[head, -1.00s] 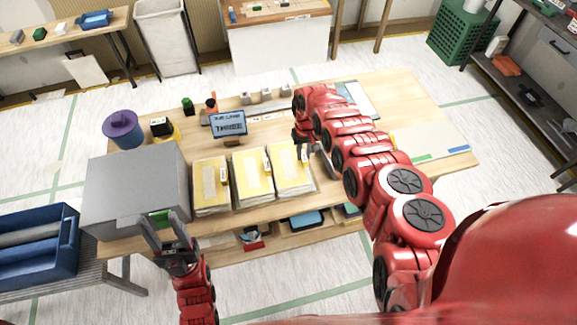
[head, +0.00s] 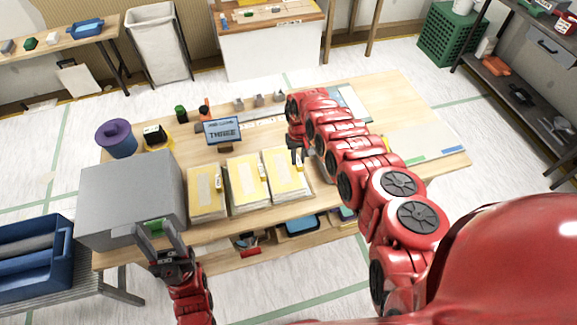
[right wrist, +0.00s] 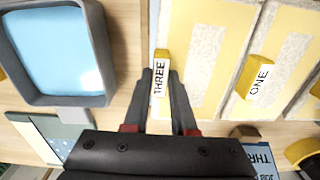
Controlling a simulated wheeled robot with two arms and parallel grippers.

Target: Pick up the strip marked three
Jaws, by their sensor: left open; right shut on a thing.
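The strip marked three is a pale strip on a yellow backing (head: 286,172), rightmost of three in the head view. In the right wrist view its backing (right wrist: 205,50) carries a yellow tag (right wrist: 162,58) with a white face reading THREE. My right gripper (right wrist: 161,82) is shut on that tag, one finger on each side. In the head view my right gripper (head: 295,150) is at the strip's upper right corner, partly hidden by my arm. The strip still appears to lie on the table.
Two other strips (head: 247,182) (head: 206,192) lie to the left; one tag (right wrist: 261,78) reads ONE. A sign (head: 223,131) behind them shows THREE. A blue-filled tray (right wrist: 55,50) is beside the right gripper.

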